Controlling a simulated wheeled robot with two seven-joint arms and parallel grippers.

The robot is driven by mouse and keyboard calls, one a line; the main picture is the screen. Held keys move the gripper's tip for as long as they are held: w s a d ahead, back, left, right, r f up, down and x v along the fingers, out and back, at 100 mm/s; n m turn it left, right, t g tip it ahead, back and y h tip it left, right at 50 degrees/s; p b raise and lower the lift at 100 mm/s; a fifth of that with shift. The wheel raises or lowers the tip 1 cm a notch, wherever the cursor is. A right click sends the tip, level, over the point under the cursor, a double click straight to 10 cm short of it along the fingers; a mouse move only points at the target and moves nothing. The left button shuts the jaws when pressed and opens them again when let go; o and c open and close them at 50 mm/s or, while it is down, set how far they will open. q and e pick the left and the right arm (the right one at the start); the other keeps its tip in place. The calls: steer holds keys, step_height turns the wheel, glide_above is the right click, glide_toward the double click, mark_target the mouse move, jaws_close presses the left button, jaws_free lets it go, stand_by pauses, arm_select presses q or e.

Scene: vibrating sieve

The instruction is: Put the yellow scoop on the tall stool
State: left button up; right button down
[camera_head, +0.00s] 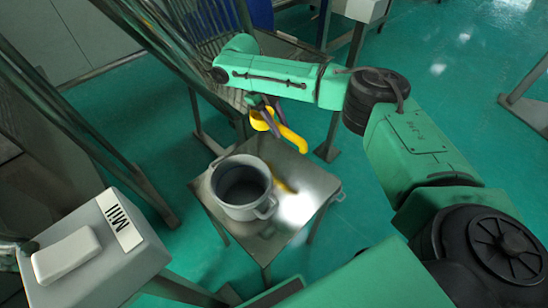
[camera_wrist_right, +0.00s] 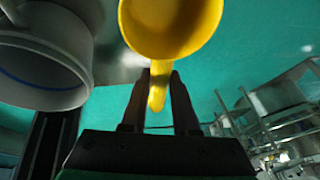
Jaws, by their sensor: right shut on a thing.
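The yellow scoop (camera_head: 292,138) hangs in the air in the head view, above the far edge of a metal-topped stool (camera_head: 305,188). My right gripper (camera_head: 262,104) is shut on it. In the wrist view the scoop's round bowl (camera_wrist_right: 170,25) fills the top middle, and its narrow stem runs between the two fingers of my right gripper (camera_wrist_right: 159,88). The scoop is clear of the stool top, which shows a yellow reflection. I cannot tell for sure whether this stool is the tall one. My left gripper is not in view.
A grey two-handled pot (camera_head: 240,187) stands on the stool top, close to the scoop; it also shows in the wrist view (camera_wrist_right: 45,60). The stool top is bare right of the pot. A grey box labelled Mill (camera_head: 120,225) stands at front left. Metal frames rise behind.

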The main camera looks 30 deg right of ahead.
steer(key=f, duration=0.5)
steer(key=f+b, duration=0.1)
steer(key=f, duration=0.4)
steer(key=shift+w+f, duration=0.2)
steer(key=shift+f, duration=0.2)
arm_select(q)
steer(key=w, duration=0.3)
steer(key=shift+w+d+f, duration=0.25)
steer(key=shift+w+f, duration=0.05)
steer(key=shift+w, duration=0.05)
arm_select(e)
steer(key=shift+s, duration=0.1)
steer(key=shift+f, duration=0.15)
steer(key=c, duration=0.7)
jaws_free()
steer(key=shift+r, duration=0.2)
